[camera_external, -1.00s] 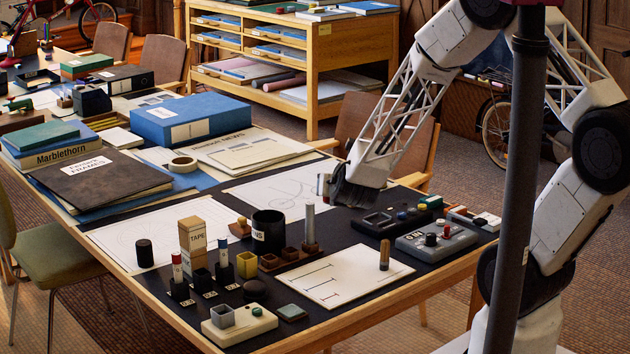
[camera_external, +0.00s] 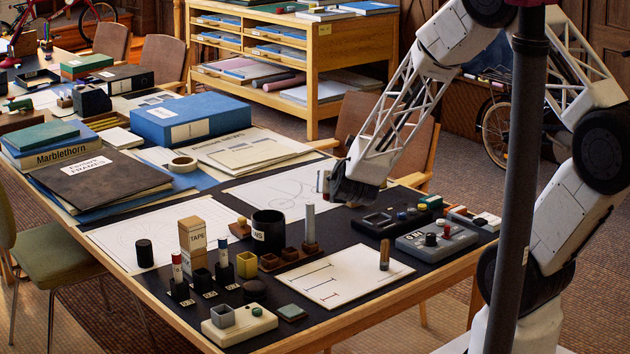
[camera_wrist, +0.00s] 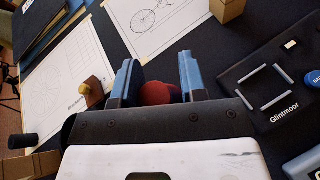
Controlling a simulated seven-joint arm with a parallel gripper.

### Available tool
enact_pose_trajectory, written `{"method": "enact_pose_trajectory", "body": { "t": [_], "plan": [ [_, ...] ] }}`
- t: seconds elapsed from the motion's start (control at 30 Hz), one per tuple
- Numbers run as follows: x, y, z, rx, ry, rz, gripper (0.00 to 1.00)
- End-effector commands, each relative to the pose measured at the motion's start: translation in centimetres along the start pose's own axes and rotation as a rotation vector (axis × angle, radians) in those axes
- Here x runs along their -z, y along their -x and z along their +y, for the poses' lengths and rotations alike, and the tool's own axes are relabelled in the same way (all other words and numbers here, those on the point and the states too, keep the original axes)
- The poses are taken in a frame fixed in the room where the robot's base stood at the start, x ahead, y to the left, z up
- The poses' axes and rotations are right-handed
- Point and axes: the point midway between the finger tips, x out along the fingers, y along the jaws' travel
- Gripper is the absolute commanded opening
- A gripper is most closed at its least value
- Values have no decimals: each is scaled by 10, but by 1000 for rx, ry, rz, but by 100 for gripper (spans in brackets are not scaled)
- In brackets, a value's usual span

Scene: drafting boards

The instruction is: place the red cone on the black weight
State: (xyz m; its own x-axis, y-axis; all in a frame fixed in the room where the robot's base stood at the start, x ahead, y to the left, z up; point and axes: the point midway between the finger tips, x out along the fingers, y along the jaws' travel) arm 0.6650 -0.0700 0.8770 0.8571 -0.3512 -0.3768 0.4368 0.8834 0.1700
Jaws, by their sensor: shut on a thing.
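My gripper (camera_wrist: 158,85) has blue fingers shut on the red cone (camera_wrist: 157,94); only a rounded red part of the cone shows between them. In the external view my gripper (camera_external: 352,192) hangs over the back right part of the table, and the cone is hidden there. A black cylinder that looks like the black weight (camera_external: 144,252) stands upright on a drawing sheet at the table's left. It is well apart from my gripper. A black cylinder also shows at the left edge of the wrist view (camera_wrist: 22,141), probably the same one.
Grey control boxes (camera_external: 437,241) lie at the right. The left drawing sheet (camera_external: 125,232) is mostly bare.

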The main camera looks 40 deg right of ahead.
Motion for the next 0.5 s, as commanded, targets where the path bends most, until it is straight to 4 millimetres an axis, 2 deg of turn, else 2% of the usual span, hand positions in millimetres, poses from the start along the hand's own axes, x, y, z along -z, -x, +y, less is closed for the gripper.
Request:
{"method": "enact_pose_trajectory", "body": {
  "t": [0.33, 0.5],
  "plan": [
    [-46, 19, 8, -1, -3, -2, 15],
    [-34, 34, 24, -27, 11, 5, 15]
  ]
}}
